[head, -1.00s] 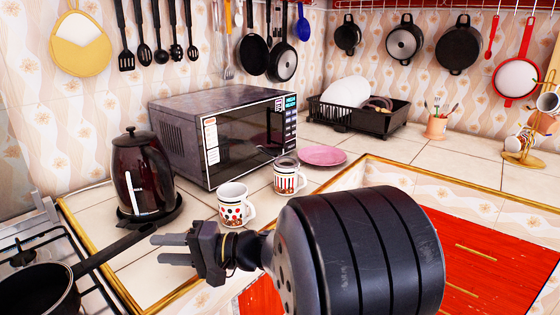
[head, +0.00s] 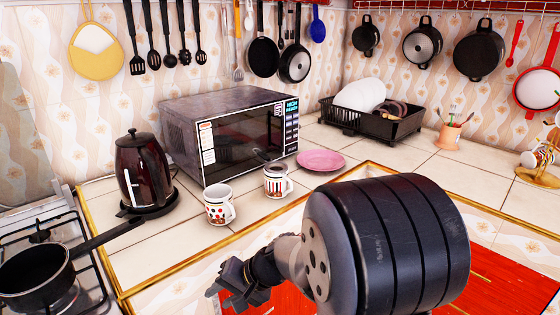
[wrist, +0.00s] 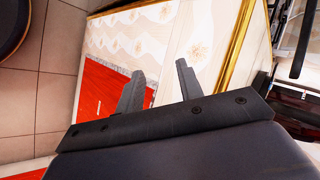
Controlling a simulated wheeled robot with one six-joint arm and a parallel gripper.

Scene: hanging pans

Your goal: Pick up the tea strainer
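A dark handle, apparently of the tea strainer (head: 263,155), sticks up to the left from the top of the striped mug (head: 277,182); the strainer's bowl is hard to make out. This mug stands on the tiled counter in front of the microwave, beside a dotted mug (head: 219,206). My gripper (head: 222,294) is low, in front of the counter's gold edge, below and nearer than both mugs. In the wrist view my gripper (wrist: 160,68) shows two spread fingers with nothing between them. No strainer shows in the wrist view.
A kettle (head: 145,172) stands left of the mugs, and a pan (head: 38,275) sits on the stove with its handle reaching over the counter. The microwave (head: 228,130) is behind. A pink plate (head: 321,160) and dish rack (head: 372,121) are to the right.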

